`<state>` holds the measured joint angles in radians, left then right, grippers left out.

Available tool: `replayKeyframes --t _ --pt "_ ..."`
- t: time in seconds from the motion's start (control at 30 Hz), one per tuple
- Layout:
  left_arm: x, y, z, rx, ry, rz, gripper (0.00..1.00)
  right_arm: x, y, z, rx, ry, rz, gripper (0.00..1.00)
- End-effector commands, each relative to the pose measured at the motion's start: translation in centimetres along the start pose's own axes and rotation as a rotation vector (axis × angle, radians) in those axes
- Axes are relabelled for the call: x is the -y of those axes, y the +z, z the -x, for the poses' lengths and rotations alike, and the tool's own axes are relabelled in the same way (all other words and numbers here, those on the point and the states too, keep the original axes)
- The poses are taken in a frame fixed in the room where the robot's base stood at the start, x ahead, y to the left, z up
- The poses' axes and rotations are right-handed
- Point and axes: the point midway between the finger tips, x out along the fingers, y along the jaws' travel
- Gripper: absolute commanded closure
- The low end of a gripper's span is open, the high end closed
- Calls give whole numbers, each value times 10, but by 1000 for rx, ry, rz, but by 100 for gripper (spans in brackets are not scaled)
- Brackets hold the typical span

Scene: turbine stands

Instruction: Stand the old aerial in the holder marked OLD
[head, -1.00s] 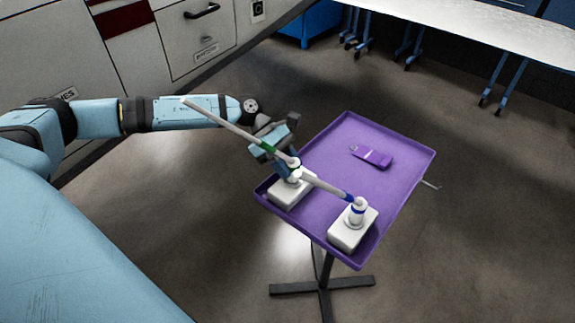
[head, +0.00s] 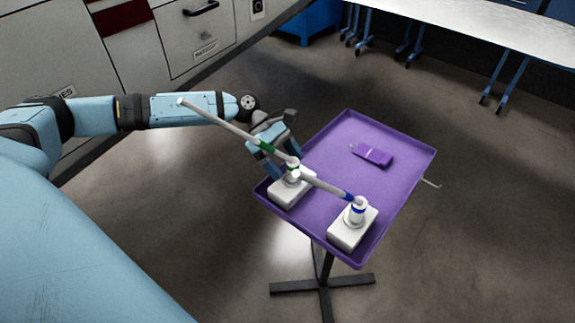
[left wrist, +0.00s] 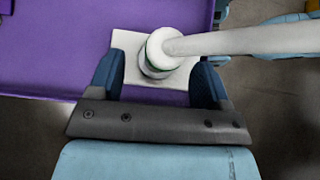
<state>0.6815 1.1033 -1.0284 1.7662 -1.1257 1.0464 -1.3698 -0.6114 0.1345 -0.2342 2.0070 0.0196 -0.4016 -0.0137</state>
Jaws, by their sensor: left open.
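Two white holders, a left one (head: 288,191) and a right one (head: 348,234), stand on the purple tray (head: 330,150). A long pale rod with a green band (head: 215,121) slants up and left from the left holder. A pale rod piece with a blue band near its lower end (head: 322,184) runs between the holders; I cannot tell whether it is separate. My left gripper (head: 276,160) is open at the left holder. In the left wrist view its fingers (left wrist: 155,85) flank a green-ringed white socket (left wrist: 155,62) and rod (left wrist: 240,41). No OLD marking is readable. My right gripper is out of view.
A purple item (head: 373,155) lies on the tray's far part. The tray has a raised rim and stands on a dark cross-footed post (head: 322,275). Cabinets (head: 200,45) stand at the back left and a white-topped table (head: 480,25) at the back right.

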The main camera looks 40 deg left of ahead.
Motion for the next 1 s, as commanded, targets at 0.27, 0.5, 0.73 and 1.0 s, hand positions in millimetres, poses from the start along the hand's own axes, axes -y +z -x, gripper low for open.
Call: replayKeyframes --t 0.27,0.5,0.73,1.0 --pt "0 0 23 0 0 0 29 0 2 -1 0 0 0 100" --pt "0 0 42 1 0 0 29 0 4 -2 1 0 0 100" --pt "0 0 57 1 0 -1 29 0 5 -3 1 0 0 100" --pt "0 1 58 1 0 -1 29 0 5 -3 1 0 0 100"
